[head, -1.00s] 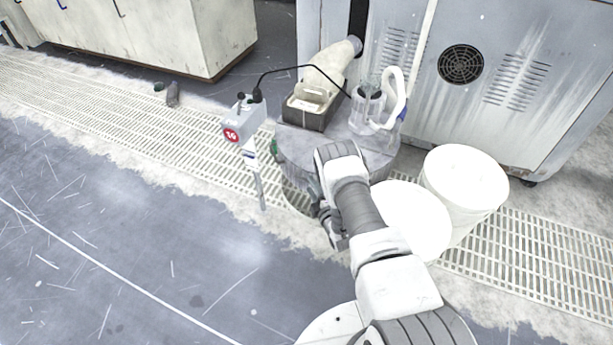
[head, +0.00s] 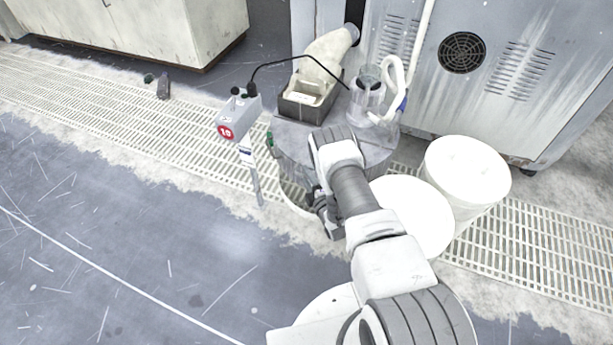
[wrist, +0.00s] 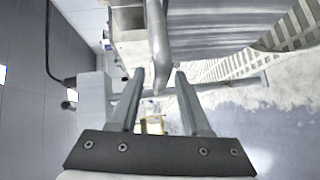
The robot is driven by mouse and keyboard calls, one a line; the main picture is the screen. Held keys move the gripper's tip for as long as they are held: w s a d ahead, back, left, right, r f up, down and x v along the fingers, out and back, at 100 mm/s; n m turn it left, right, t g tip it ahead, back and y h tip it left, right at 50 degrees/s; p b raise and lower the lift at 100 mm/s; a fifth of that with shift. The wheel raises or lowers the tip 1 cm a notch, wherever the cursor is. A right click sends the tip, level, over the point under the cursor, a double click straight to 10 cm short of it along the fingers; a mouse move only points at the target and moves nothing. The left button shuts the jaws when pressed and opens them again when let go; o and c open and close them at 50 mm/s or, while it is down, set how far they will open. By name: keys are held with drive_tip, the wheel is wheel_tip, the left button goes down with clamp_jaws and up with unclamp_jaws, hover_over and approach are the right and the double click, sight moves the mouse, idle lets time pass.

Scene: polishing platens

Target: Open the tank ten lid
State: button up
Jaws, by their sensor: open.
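Tank ten appears to be the round grey tank (head: 292,165) beside the post-mounted box with a red "10" sign (head: 225,132). Its flat grey lid (head: 292,133) looks closed. My gripper (head: 322,208) is low at the tank's front side, partly hidden by my own arm in the head view. In the wrist view my gripper (wrist: 157,80) has its two fingers apart. A bent grey bar (wrist: 157,45), possibly the lid's handle, comes down between the fingertips; I cannot tell whether either finger touches it.
On the lid stand a dark box (head: 306,108) with a beige duct (head: 328,58) and a clear jug (head: 368,98) with a white hose. White buckets (head: 466,170) stand right of the tank. A grey machine cabinet (head: 530,75) is behind. Open floor (head: 130,240) lies left.

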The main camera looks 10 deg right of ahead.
clamp_jaws()
idle(1.4)
